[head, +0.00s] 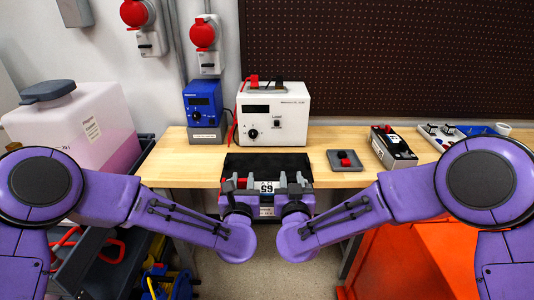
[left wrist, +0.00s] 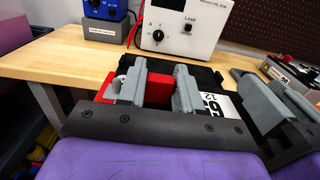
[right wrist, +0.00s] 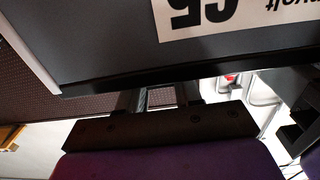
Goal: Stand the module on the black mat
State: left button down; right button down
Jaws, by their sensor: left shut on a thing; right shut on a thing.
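The module (head: 266,187) is dark with a white number label. It is held between my two grippers at the bench's front edge, in front of or over the near part of the black mat (head: 265,161). My left gripper (head: 241,184) is shut on the module's left side; in the left wrist view a red part (left wrist: 158,90) shows between its fingers, beside the label (left wrist: 218,104). My right gripper (head: 294,184) is shut on its right side. In the right wrist view the module's dark face (right wrist: 110,40) fills the top. Whether its underside touches anything is hidden.
A white load tester (head: 273,115) and a blue meter (head: 203,103) stand behind the mat. A grey tray with a red part (head: 345,160) and a black-and-white battery (head: 393,148) lie to the right. The bench (head: 183,165) left of the mat is clear.

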aim_at(267, 166)
jog(key=i, duration=0.85)
